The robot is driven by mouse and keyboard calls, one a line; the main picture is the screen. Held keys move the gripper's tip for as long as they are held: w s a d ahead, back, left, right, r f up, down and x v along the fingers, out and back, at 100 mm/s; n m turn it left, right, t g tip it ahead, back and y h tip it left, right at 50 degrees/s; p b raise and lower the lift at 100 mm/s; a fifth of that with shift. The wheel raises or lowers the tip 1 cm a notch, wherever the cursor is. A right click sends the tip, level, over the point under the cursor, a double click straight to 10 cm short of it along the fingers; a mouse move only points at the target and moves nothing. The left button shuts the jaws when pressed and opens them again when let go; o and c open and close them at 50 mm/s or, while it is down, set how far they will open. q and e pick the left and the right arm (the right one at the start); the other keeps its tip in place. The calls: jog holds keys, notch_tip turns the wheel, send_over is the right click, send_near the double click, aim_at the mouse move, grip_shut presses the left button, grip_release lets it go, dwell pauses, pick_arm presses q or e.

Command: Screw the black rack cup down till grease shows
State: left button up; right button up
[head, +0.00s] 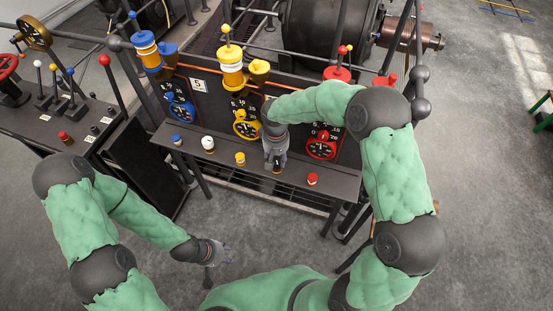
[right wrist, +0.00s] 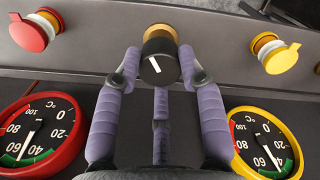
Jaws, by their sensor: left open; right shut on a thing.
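The black rack cup (right wrist: 158,64) stands on the narrow grey rack, with a white line on its black cap. A tan-gold part (right wrist: 160,32) shows at its far side; I cannot tell whether any of it is grease. My right gripper (right wrist: 160,62) is shut on the cup, its purple-grey fingers on both sides and one finger below. My left gripper (head: 222,253) is open and empty, low over the floor in front of the rack.
The rack (head: 330,184) also bears blue (head: 177,140), white (head: 208,143), yellow (head: 240,158) and red (head: 312,179) cups. Behind it stand a red-rimmed dial (head: 321,146), a yellow-rimmed dial (head: 247,124) and a blue-rimmed dial (head: 180,107). Open floor lies in front.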

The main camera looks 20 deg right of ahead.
jog(key=shift+m+b, duration=0.45)
jog(key=shift+m, duration=1.85)
jog(key=o, duration=1.2)
jog(key=shift+c, duration=0.2)
